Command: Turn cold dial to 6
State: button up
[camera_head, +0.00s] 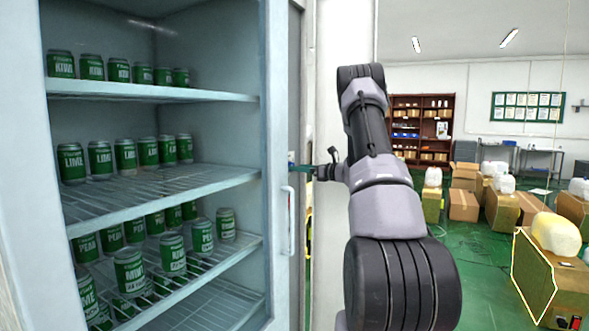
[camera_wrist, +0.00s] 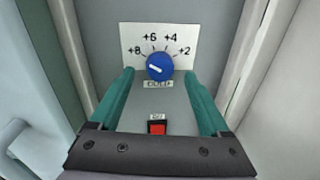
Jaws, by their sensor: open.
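The blue cold dial (camera_wrist: 160,66) sits on a white scale plate (camera_wrist: 133,35) with marks +8, +6, +4 and +2 and the label COLD below it. A pale pointer line shows on the left part of its face, roughly toward the +8 side. My gripper (camera_wrist: 159,74) is open, its two teal fingers on either side of the dial with a gap at each side. Whether the tips reach past the dial's face is hard to tell. In the head view my gripper (camera_head: 300,168) is by the fridge's right side; the dial is hidden there.
A red switch (camera_wrist: 157,128) lies below the dial, between the fingers in the wrist view. The fridge (camera_head: 277,120) holds several rows of green cans, and its white handle (camera_head: 288,220) is below my gripper. Cardboard boxes (camera_head: 463,205) stand on the green floor at right.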

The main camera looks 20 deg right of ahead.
jog(key=shift+x, duration=1.5)
grip_shut()
jog(key=shift+m, duration=0.4)
jog(key=shift+d+r+m+g, duration=0.1)
jog(key=shift+m+g, duration=0.3)
jog(key=shift+m, duration=2.9)
